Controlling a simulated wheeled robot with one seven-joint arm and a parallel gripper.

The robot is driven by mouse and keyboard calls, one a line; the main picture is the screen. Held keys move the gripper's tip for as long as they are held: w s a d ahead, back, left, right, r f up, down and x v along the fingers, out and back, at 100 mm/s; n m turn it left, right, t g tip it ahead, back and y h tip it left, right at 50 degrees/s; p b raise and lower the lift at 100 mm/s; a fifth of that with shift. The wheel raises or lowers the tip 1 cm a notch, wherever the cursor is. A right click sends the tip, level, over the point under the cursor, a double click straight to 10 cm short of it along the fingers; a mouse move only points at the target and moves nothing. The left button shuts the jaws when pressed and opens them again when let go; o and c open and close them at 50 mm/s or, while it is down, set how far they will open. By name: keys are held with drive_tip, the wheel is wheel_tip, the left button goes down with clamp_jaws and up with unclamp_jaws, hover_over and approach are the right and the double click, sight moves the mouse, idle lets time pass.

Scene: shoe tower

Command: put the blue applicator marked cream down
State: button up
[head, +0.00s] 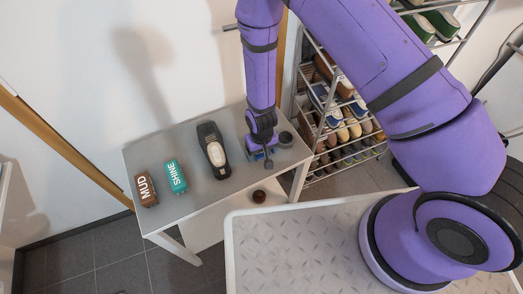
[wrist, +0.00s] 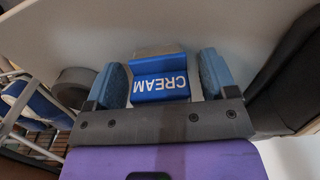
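The blue applicator marked CREAM (wrist: 160,82) is between the two blue-padded fingers of my gripper (wrist: 162,80) in the wrist view. A narrow gap shows on each side of it, so the fingers are open around it and not closed on it. In the head view my gripper (head: 262,153) is low over the right part of the grey table (head: 228,128), pointing down. The applicator is mostly hidden there by my gripper. It appears to be at the tabletop, but I cannot tell for sure whether it touches.
A dark shoe (head: 214,150) stands left of my gripper, then a teal SHINE applicator (head: 176,177) and a brown MUD one (head: 146,189). A round grey tin (head: 285,139) is close on the right. A shoe rack (head: 340,110) stands beyond the table's right end.

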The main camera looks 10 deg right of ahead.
drive_tip(key=shift+r, duration=0.1)
drive_tip(key=w+d+r+t, duration=0.1)
drive_tip(key=d+r, duration=0.1)
drive_tip(key=r, duration=1.1)
drive_tip(key=w+d+r, duration=0.2)
drive_tip(key=r, duration=1.1)
drive_tip(key=s+d+r+m+t+y, duration=0.1)
drive_tip(key=d+r, duration=0.3)
drive_tip(key=r, duration=0.3)
drive_tip(key=s+d+r, duration=0.1)
drive_tip(key=d+r, duration=0.3)
drive_tip(key=r, duration=0.3)
drive_tip(key=s+d+r+m+t, duration=0.1)
drive_tip(key=s+d+r, duration=0.5)
drive_tip(key=s+r, duration=0.2)
drive_tip(key=s+d+r+m+t+h, duration=0.1)
drive_tip(key=s+d+r+t, duration=0.1)
drive_tip(key=s+d+r, duration=0.4)
drive_tip(key=s+r, duration=0.2)
drive_tip(key=s, duration=0.3)
drive_tip(key=shift+d+r, duration=0.15)
drive_tip(key=shift+d, duration=0.05)
